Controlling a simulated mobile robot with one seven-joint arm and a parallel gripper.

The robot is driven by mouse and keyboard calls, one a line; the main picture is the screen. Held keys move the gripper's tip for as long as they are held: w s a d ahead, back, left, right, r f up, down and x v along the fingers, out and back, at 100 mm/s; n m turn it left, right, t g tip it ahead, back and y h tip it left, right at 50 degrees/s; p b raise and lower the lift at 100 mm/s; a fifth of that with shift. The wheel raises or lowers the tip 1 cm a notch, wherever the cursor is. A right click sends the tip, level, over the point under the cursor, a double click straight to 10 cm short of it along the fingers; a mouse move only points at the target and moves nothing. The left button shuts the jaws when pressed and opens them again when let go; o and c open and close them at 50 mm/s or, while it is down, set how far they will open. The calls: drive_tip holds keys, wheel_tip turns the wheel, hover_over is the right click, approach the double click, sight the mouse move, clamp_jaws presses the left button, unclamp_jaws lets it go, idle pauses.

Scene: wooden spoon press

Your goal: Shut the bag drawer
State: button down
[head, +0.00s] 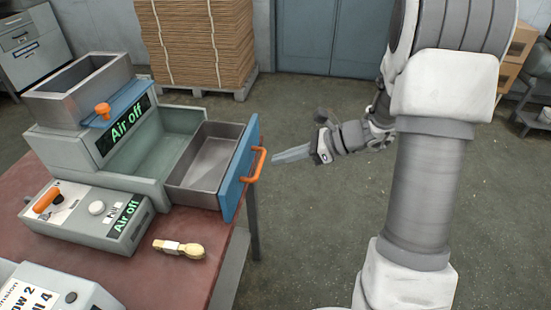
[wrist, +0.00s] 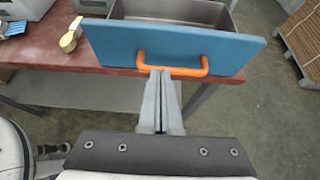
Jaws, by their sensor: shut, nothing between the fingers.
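The bag drawer (head: 205,163) is pulled out of the grey-green press on the table. Its inside looks empty. Its blue front panel (head: 238,170) with an orange handle (head: 257,164) faces my gripper. My gripper (head: 276,159) is shut and empty, to the right of the handle in the head view. In the wrist view the shut fingertips (wrist: 160,72) point at the blue front (wrist: 180,47), and they overlap the left part of the orange handle (wrist: 172,70). I cannot tell whether they touch it.
The red table (head: 190,275) carries the press, a control box (head: 90,215) reading "Air off", and a wooden spoon bundle (head: 180,249). A cardboard stack (head: 200,40) on a pallet stands behind.

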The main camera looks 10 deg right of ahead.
sight(243, 170)
drive_tip(key=b+x, duration=0.1)
drive_tip(key=x, duration=0.7)
drive_tip(key=w+a, duration=0.2)
drive_tip(key=a, duration=0.2)
drive_tip(key=w+a, duration=0.2)
drive_tip(key=a, duration=0.3)
drive_tip(key=w+a+b, duration=0.1)
drive_tip(key=w+a, duration=0.1)
drive_tip(key=a, duration=0.3)
drive_tip(key=shift+a, duration=0.3)
